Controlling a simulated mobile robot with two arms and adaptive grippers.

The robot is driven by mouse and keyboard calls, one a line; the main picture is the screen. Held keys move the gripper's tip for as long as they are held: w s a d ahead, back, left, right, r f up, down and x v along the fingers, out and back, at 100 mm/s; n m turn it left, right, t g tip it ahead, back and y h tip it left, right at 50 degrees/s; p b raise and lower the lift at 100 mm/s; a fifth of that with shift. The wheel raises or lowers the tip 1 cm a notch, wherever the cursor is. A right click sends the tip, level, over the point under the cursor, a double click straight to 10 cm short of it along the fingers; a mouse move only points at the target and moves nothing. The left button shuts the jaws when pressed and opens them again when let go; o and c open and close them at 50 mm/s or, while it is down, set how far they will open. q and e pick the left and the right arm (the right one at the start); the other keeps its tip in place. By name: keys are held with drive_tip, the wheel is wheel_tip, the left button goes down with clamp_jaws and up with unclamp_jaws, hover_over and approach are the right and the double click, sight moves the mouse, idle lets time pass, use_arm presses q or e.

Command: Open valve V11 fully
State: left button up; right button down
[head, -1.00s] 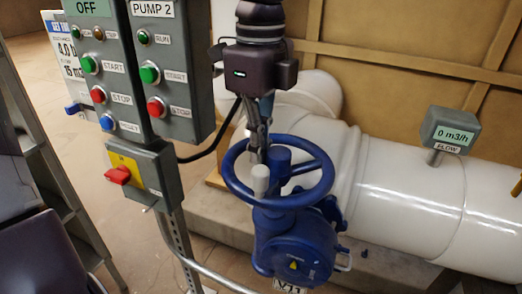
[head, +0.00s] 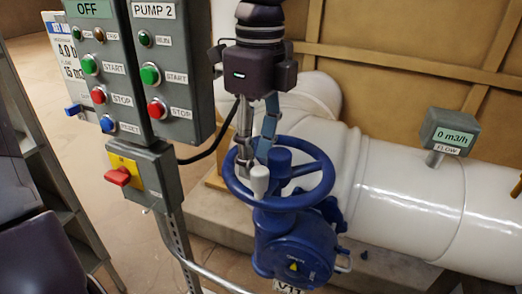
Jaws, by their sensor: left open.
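The valve V11 is a blue gearbox (head: 296,246) with a blue handwheel (head: 318,191) on top. Its tag (head: 289,287) is cut by the lower picture edge. A light grey crank knob (head: 260,181) stands up from the near left part of the wheel rim. My left gripper (head: 253,165) comes down from above with its fingers apart, open. Its fingertips are just above and around the top of the knob; I cannot tell whether they touch it. My right gripper is not in view.
A grey control box (head: 175,70) labelled PUMP 2 and a red switch (head: 118,176) stand close left of my gripper. A large white pipe (head: 400,195) with a flow display (head: 449,132) reading 0 m3/h lies behind and right.

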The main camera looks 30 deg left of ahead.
use_arm(q)
drive_tip(key=shift+w+d+f, duration=0.2)
drive_tip(key=shift+d+f, duration=0.2)
drive_tip(key=shift+f, duration=0.1)
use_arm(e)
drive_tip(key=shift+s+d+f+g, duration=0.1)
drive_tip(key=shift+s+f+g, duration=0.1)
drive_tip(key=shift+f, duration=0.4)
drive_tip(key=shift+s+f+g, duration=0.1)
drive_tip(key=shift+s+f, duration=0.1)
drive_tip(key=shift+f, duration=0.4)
use_arm(q)
drive_tip(key=r+p, duration=0.1)
drive_tip(key=r, duration=0.1)
drive_tip(key=d+r+p, duration=0.1)
drive_tip(key=r+p, duration=0.1)
drive_tip(key=d+r+p, duration=0.1)
drive_tip(key=r+p, duration=0.1)
drive_tip(key=shift+w+d+r, duration=0.15)
drive_tip(key=shift+w, duration=0.25)
drive_tip(key=shift+r+p, duration=0.2)
drive_tip(key=shift+p, duration=0.1)
drive_tip(key=shift+f, duration=0.1)
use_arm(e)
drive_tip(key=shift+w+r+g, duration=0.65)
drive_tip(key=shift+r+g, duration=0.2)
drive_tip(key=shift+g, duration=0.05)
